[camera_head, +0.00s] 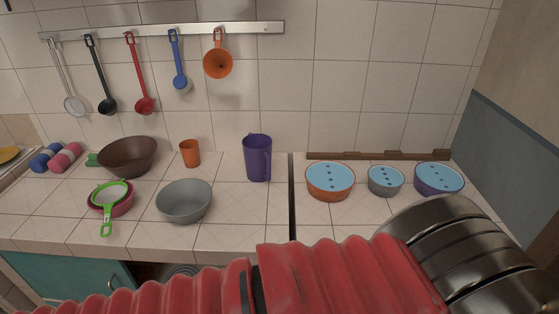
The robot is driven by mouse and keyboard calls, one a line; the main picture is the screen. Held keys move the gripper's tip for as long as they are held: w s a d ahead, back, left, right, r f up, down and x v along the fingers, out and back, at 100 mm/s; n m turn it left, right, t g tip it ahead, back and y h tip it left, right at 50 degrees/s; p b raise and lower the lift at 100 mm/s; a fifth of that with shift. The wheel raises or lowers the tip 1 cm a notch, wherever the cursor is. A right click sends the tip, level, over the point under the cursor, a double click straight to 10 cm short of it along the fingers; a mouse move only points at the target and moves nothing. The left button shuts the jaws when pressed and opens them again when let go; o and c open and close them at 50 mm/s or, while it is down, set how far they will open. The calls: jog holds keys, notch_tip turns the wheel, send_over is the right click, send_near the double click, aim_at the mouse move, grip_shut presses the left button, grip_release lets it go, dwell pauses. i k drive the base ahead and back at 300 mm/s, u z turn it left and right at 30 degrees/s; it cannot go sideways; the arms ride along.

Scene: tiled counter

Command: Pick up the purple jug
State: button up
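The purple jug (256,158) stands upright on the tiled counter, near the middle of the view and just left of a dark seam. Its handle is on its right side. My red ribbed arm crosses the bottom of the view, with a metallic part of mine at the lower right. My gripper's fingers cannot be made out, so its state and its distance from the jug do not show.
An orange cup (190,153), a grey bowl (184,203) and a brown bowl (128,158) stand left of the jug. A green strainer (108,198) sits further left. Blue-topped bowls (330,182) stand right. Utensils hang from a rail (160,30) above.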

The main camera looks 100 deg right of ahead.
aim_at(257, 148)
jog(key=k, duration=0.85)
jog(key=z, duration=0.25)
